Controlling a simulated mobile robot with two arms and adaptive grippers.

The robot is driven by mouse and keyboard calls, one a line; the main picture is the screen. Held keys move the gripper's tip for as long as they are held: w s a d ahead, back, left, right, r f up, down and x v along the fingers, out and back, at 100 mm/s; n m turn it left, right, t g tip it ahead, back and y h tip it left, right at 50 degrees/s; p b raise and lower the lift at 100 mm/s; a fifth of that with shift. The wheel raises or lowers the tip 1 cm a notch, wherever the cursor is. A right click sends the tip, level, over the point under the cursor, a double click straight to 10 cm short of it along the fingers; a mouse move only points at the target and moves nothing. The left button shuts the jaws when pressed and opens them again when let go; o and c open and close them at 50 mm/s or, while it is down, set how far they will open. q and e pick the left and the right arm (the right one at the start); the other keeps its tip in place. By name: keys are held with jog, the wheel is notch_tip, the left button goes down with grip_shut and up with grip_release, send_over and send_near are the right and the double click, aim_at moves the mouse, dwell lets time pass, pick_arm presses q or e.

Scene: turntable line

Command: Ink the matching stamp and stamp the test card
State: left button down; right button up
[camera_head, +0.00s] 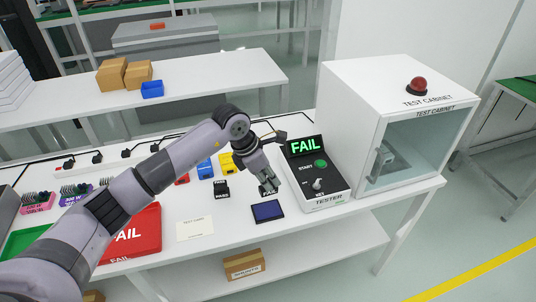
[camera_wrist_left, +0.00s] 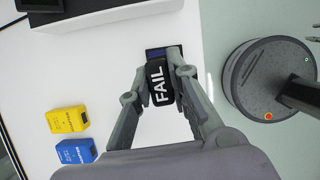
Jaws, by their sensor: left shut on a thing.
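My left gripper (camera_head: 266,182) is shut on the black FAIL stamp (camera_wrist_left: 157,86), whose white label shows between the fingers in the left wrist view. The stamp also shows in the head view (camera_head: 269,190), at the back edge of the ink pad (camera_head: 267,211). The dark blue pad is partly hidden behind the stamp in the wrist view (camera_wrist_left: 163,51); I cannot tell whether they touch. The black PASS stamp (camera_head: 221,190) stands left of the gripper. The cream test card (camera_head: 195,229) lies flat to the front left. The tester (camera_head: 317,184) display reads FAIL in green.
A red FAIL tray (camera_head: 138,232) lies left of the card, partly behind my arm. Blue (camera_head: 205,169) and yellow (camera_head: 227,163) blocks sit behind the stamps. The white test cabinet (camera_head: 350,95) stands right of the tester. The table around the card is clear.

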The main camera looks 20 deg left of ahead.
aim_at(267, 194)
pick_arm(q)
jog(key=shift+s+d+f, duration=0.1)
jog(key=shift+s+f, duration=0.1)
jog(key=shift+f, duration=0.25)
jog(key=shift+w+f, duration=0.1)
jog(key=shift+f, duration=0.25)
jog(key=shift+w+a+f+b, duration=0.1)
jog(key=shift+a+f+b, duration=0.1)
jog(key=shift+f+b, duration=0.25)
jog(key=shift+w+a+f+b, duration=0.1)
jog(key=shift+a+f+b, duration=0.1)
jog(key=shift+f, duration=0.45)
notch_tip(267, 194, down, 3)
jog(key=shift+d+f+b, duration=0.1)
jog(key=shift+d+b, duration=0.05)
jog(key=shift+b, duration=0.75)
jog(key=shift+f, duration=0.2)
pick_arm(e)
jog(key=f, duration=0.2)
jog(key=shift+w+a+f, duration=0.2)
jog(key=shift+a+f, duration=0.15)
jog(key=shift+f, duration=0.05)
jog(key=shift+w+a, duration=0.2)
jog(key=shift+w, duration=0.1)
pick_arm(q)
jog(key=shift+f, duration=0.1)
pick_arm(e)
jog(key=shift+a, duration=0.25)
